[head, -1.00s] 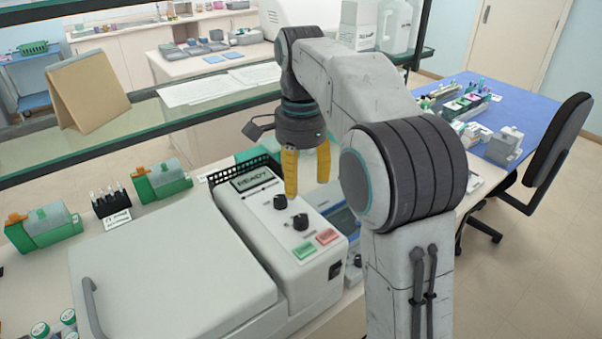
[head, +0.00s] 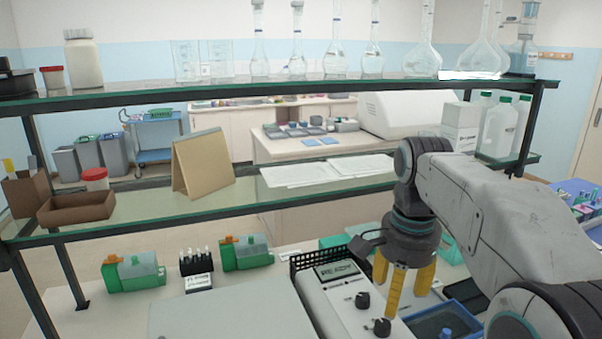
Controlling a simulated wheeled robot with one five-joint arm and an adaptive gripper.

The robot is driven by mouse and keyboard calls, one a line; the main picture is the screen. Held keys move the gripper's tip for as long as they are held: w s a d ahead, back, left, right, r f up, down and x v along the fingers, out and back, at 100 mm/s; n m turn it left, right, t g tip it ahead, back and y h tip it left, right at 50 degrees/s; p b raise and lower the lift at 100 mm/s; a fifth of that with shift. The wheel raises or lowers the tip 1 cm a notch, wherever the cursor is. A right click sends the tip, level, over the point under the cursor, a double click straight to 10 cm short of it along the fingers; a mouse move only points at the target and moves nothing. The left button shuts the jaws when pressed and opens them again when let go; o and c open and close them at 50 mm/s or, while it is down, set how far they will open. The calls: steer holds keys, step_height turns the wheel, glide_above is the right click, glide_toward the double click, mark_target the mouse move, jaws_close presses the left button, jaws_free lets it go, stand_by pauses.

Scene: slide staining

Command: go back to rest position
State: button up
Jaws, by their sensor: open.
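My gripper (head: 402,285) hangs pointing down at the right of the head view, its yellow fingers apart and nothing seen between them. It is over or just in front of the right part of a white machine (head: 345,311) with a small display and black knobs; the exact gap cannot be told. The machine's pale lid (head: 235,318) is shut, and its lower front is cut off by the picture's edge.
A glass shelf rack (head: 90,236) spans the bench behind the machine, with glassware above. Green staining boxes (head: 133,272) (head: 246,252) and a small black rack (head: 196,262) stand behind the lid. A blue tray (head: 440,320) lies right of the machine. A tan folded board (head: 203,163) stands on the lower shelf.

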steer(key=s+f+n+t, duration=0.2)
steer(key=s+f+n, duration=0.2)
steer(key=s, duration=0.5)
steer(key=s+f+n+t, duration=0.2)
steer(key=s+f+n, duration=0.3)
steer(key=s+n, duration=0.2)
steer(key=shift+s+n, duration=0.4)
steer(key=shift+s, duration=0.85)
